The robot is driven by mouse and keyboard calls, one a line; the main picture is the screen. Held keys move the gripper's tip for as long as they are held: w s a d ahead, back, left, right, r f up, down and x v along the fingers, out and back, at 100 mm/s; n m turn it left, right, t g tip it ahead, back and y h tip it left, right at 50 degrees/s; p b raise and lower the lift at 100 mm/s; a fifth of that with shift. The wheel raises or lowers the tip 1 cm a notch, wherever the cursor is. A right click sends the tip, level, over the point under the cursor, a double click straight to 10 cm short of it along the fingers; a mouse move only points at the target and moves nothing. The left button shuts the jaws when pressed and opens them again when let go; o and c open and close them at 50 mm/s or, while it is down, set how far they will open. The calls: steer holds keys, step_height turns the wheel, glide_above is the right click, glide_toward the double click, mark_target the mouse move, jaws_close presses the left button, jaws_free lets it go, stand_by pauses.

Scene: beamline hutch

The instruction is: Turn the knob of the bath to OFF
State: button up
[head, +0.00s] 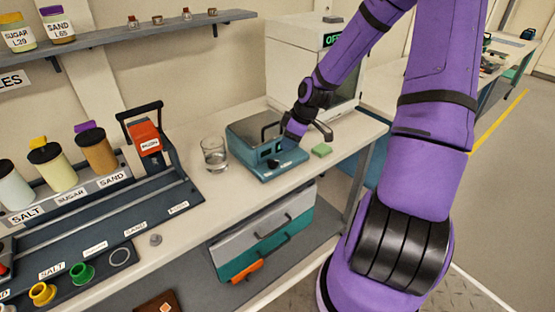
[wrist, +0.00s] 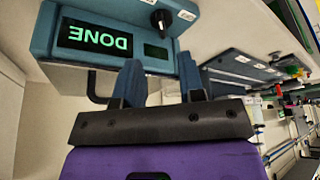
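The bath (head: 243,137) is a teal-blue box on the bench in the head view, with a dark handle on its top. In the wrist view its front panel (wrist: 45,38) appears upside down, with a lit green DONE display (wrist: 95,38). Its black knob (wrist: 162,20) with a white pointer mark sits beside the display; the labels around it are too small to read. My gripper (wrist: 160,80) has its two blue-grey fingers apart with nothing between them. It is close to the panel, with the knob beyond the fingertips. In the head view my wrist covers part of the bath.
A glass beaker (head: 214,154) stands just left of the bath, and a green block (head: 321,150) lies to its right. A white instrument (head: 290,62) with an OFF display stands behind. A labelled rack of jars (head: 100,195) fills the left bench.

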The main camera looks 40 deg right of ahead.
mark_target(276, 161)
steer(key=x, duration=0.9)
jaws_close()
